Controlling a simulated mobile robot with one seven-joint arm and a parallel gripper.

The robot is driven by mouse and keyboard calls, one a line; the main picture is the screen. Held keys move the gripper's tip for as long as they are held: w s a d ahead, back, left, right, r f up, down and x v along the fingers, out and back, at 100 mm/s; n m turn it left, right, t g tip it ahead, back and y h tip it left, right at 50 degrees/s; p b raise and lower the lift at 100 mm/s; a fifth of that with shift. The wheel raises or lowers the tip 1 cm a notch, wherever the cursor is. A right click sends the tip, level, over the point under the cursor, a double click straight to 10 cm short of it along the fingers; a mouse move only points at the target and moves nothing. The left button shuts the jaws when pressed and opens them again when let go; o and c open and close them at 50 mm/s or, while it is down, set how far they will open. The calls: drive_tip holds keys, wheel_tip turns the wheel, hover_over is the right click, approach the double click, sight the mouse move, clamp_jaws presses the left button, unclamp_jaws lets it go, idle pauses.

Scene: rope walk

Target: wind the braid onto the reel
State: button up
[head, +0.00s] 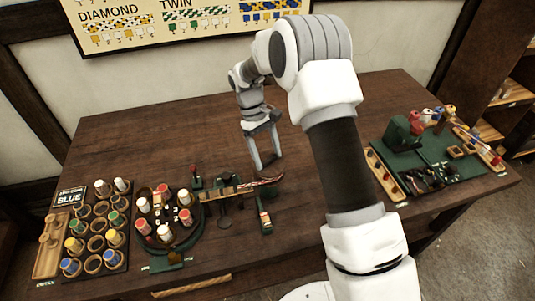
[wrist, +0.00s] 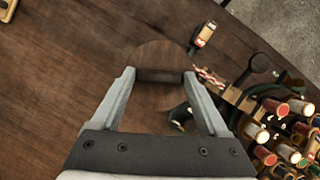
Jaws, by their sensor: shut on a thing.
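My gripper (wrist: 160,76) is shut on a dark brown wooden cylinder (wrist: 158,76), which looks like the barrel or handle of the reel. A round brown disc (wrist: 160,52) shows behind it, close in colour to the table. In the head view my gripper (head: 268,166) points down over the table, and what it holds is hard to make out. The red and white braid (head: 266,182) runs along a wooden bar from the green round braiding stand (head: 158,264) to just below my fingertips. In the wrist view the braid (wrist: 208,77) shows just right of the right finger; whether it touches the reel I cannot tell.
Several bobbins stand on the braiding stand. A bobbin rack (head: 93,268) with a BLUE sign (head: 70,197) is at the left. A green mat (head: 465,170) with a machine is at the right. The back-left table is clear.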

drive_tip(key=shift+n, duration=0.4)
drive_tip(key=o, duration=1.2)
drive_tip(key=shift+o, duration=0.2)
drive_tip(key=shift+r, duration=0.15)
drive_tip(key=v, duration=1.7)
drive_tip(key=shift+s+a, duration=0.15)
drive_tip(key=shift+a, duration=0.05)
drive_tip(key=shift+r, duration=0.1)
